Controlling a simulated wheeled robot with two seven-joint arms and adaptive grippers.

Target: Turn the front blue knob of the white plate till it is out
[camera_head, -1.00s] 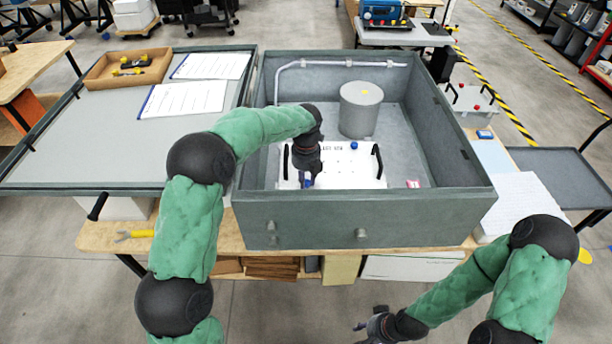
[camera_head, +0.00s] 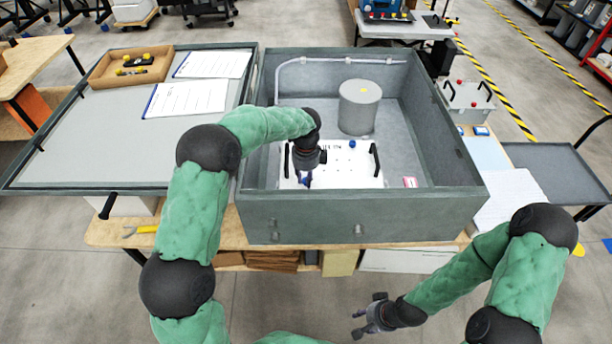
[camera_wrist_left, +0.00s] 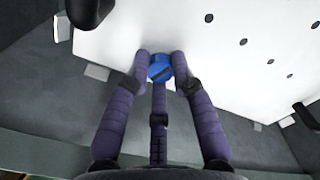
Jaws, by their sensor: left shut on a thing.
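The white plate (camera_head: 345,172) lies inside the grey open enclosure and has black handles at both ends. The front blue knob (camera_wrist_left: 160,67) is at the plate's edge in the left wrist view. My left gripper (camera_wrist_left: 160,62) has its fingers closed around this knob. In the head view my left gripper (camera_head: 305,181) points down at the plate's front left and mostly covers the knob. Whether the knob still sits in the plate cannot be told. A second blue knob (camera_head: 352,143) stands at the plate's back. My right gripper (camera_head: 369,319) is low in front of the bench, empty, its fingers apart.
The enclosure's front wall (camera_head: 360,218) stands between my body and the plate. A grey cylinder (camera_head: 360,107) stands behind the plate. A red and white item (camera_head: 410,182) lies right of it. The enclosure's door (camera_head: 90,150) lies open at left with papers and a tray.

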